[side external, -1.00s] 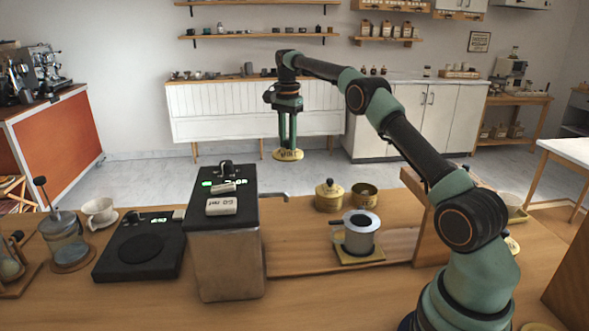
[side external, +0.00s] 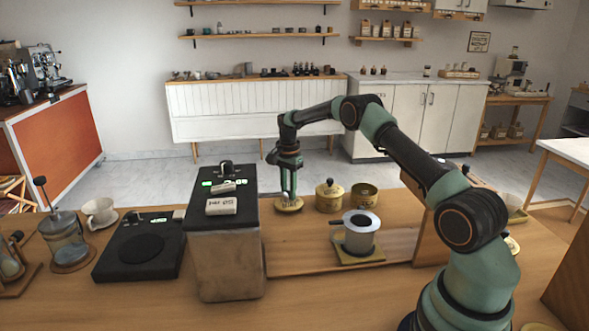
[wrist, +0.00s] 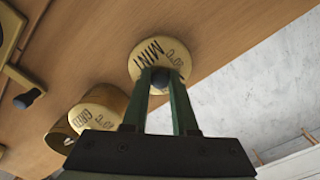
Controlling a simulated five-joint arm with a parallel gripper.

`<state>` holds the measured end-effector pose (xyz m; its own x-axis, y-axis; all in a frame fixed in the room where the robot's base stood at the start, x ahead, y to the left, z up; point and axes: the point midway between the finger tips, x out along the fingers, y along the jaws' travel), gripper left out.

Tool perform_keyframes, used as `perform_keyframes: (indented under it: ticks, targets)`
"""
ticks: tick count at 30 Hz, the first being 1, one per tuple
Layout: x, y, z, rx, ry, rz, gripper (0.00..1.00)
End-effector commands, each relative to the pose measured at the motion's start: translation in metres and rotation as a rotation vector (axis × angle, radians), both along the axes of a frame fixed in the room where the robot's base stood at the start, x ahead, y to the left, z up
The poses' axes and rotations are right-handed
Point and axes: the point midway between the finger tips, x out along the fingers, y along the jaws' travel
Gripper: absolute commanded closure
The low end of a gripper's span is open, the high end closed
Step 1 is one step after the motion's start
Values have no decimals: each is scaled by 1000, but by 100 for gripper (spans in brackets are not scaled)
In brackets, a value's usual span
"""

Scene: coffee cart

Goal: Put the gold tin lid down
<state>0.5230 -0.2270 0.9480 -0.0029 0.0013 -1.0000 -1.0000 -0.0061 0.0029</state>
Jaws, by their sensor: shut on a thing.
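The gold tin lid (side external: 290,206), a round disc marked MINT, is level at the tips of my gripper (side external: 289,196). In the wrist view my gripper (wrist: 161,78) is shut on the lid's dark knob, with the gold lid (wrist: 146,57) beyond the fingers. The lid is at or just above the wooden counter, left of the lidded gold tin (side external: 329,196); I cannot tell whether it touches. An open gold tin (side external: 363,198) stands to the right of the lidded one.
The tall metal box with a black top (side external: 225,260) stands close left of my gripper. A silver cup (side external: 359,240) on a small gold-coloured stand is in front of the tins. The counter's far edge is just behind the lid. Bare wood (side external: 290,245) lies in front.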

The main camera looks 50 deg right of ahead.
Motion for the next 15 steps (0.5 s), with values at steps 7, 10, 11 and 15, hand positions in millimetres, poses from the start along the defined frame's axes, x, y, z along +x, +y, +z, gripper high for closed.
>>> perform_keyframes:
  ticks: [7, 10, 11, 15]
  targets:
    - [0, 0, -14, -1, -1, 0, 100]
    - [0, 0, -14, -1, -1, 0, 100]
    - [0, 0, -14, 0, -1, 0, 100]
    - [0, 0, -17, -1, -1, 0, 66]
